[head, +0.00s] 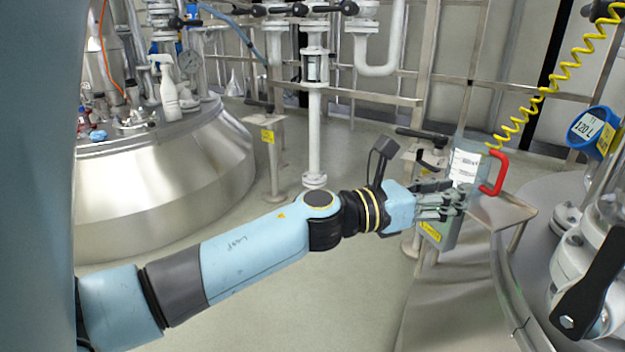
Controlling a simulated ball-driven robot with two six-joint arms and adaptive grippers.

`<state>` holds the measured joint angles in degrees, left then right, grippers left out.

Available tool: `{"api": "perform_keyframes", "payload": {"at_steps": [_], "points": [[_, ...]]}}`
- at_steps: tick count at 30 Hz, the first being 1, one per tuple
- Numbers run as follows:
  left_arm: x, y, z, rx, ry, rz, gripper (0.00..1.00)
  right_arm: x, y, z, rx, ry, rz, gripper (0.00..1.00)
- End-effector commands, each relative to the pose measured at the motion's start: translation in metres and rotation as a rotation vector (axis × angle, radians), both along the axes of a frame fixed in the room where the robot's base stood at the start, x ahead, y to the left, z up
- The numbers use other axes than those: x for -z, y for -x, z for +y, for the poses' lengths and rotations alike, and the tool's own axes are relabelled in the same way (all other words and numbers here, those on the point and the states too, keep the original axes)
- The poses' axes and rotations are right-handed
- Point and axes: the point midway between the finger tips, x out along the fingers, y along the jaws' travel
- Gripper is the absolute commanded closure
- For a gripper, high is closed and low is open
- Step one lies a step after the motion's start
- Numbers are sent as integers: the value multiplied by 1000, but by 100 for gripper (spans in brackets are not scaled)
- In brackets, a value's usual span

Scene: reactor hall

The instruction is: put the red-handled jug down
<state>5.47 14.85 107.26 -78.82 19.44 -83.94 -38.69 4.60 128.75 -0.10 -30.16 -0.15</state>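The red-handled jug (468,162) is upright at the right of the head view, a clear grey vessel with a white label. Its red handle (495,173) points right. My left gripper (455,201) reaches in from the left, and its grey fingers lie against the lower part of the jug and look closed on it. The fingers hide the jug's base, so I cannot tell whether it touches the small steel stand (512,212) around it. My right gripper is not in view.
A yellow coiled hose (540,92) hangs close to the right of the jug. A large steel vessel (165,185) stands at the left, with clear floor between.

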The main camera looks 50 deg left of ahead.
Motion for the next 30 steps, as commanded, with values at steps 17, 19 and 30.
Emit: {"api": "perform_keyframes", "payload": {"at_steps": [17,19,30], "points": [[158,292,33,-1217,2709,712,71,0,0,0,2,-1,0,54],[161,306,27,1276,-2759,-693,71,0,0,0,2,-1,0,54],[163,311,25,1267,-2717,-669,71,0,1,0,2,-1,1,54]]}}
